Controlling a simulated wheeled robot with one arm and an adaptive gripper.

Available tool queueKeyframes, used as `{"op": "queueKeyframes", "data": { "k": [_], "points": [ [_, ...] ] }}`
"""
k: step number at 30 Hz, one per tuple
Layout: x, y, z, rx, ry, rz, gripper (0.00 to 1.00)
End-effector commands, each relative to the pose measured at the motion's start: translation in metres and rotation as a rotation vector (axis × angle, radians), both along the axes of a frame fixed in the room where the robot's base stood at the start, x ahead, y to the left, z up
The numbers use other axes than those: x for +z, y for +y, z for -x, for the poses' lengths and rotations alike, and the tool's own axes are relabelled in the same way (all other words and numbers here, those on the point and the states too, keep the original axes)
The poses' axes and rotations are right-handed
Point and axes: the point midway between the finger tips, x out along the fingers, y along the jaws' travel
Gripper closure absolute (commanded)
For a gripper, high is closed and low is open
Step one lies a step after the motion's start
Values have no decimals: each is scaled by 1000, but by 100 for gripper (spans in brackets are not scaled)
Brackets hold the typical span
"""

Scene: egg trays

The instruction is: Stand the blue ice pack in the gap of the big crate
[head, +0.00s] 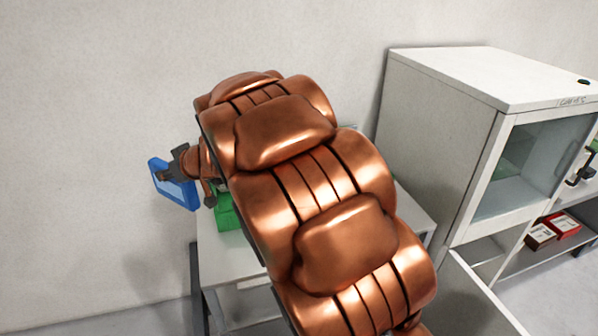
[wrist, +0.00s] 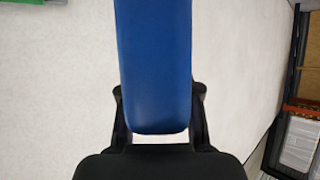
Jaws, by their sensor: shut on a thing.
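The blue ice pack (head: 174,189) is a flat blue slab with a paler face, held up at the left in the head view. My gripper (head: 176,164) is shut on it near its upper edge. In the wrist view the ice pack (wrist: 154,65) runs from the top edge down between the two dark fingers of my gripper (wrist: 158,105). Part of a green crate (head: 226,208) shows behind my arm on the table; I cannot tell whether it is the big crate. Its gap is hidden. The ice pack is left of the green crate, apart from it.
My copper arm hides most of the white table (head: 222,262). A white cabinet (head: 440,130) with a glass door stands at the right. A shelf with small red and brown boxes (head: 562,224) is beyond it. The wall is behind the ice pack.

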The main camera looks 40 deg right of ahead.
Motion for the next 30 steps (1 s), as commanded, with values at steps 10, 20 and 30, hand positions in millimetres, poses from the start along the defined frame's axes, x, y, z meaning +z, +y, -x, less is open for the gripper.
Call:
{"op": "queueKeyframes", "data": {
  "k": [10, 20, 30],
  "points": [
    [-54, -150, -26, -156, 5, -16, 100],
    [-76, -265, -17, -293, -3, 0, 100],
    [-104, -279, -14, -312, -2, -1, 100]
  ]
}}
